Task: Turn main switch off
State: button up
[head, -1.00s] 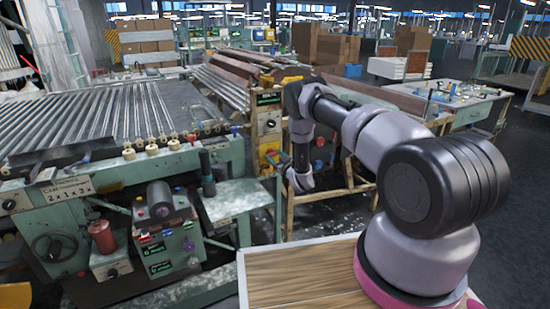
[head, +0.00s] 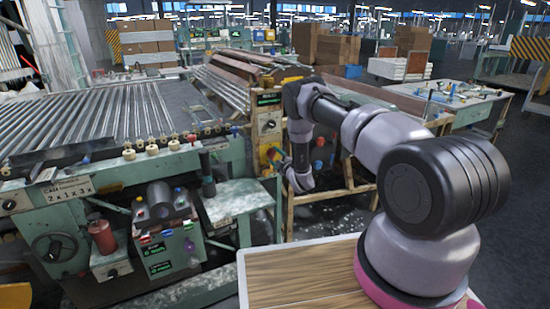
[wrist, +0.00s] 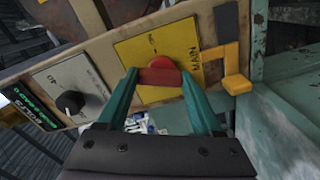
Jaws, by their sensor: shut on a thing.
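The main switch (wrist: 158,64) is a red round knob with a darker red bar handle, set on a yellow plate (wrist: 185,40) marked "MAIN" in the wrist view. My gripper (wrist: 160,78) has its two teal fingers on either end of the bar and is shut on it. The bar lies roughly level across the wrist picture, while the plate looks tilted. In the head view the yellow plate (head: 266,151) is on a wooden post, and my gripper (head: 276,158) is small against it.
A grey panel with a black rotary knob (wrist: 70,102) and a green-lettered display (wrist: 28,106) sit left of the plate. A yellow bracket (wrist: 236,84) and a pale green metal frame (wrist: 280,125) stand close on the right. A roller machine (head: 110,120) fills the left of the head view.

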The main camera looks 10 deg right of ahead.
jog(key=n, duration=0.4)
jog(key=shift+a+n, duration=0.1)
jog(key=shift+n, duration=0.2)
dwell(0.3)
jog(key=o, duration=1.4)
jog(key=shift+c, duration=0.2)
jog(key=shift+s, duration=0.1)
jog(key=shift+s+d, duration=0.2)
jog(key=shift+s, duration=0.15)
jog(key=v, duration=0.9)
jog(key=shift+s, duration=0.4)
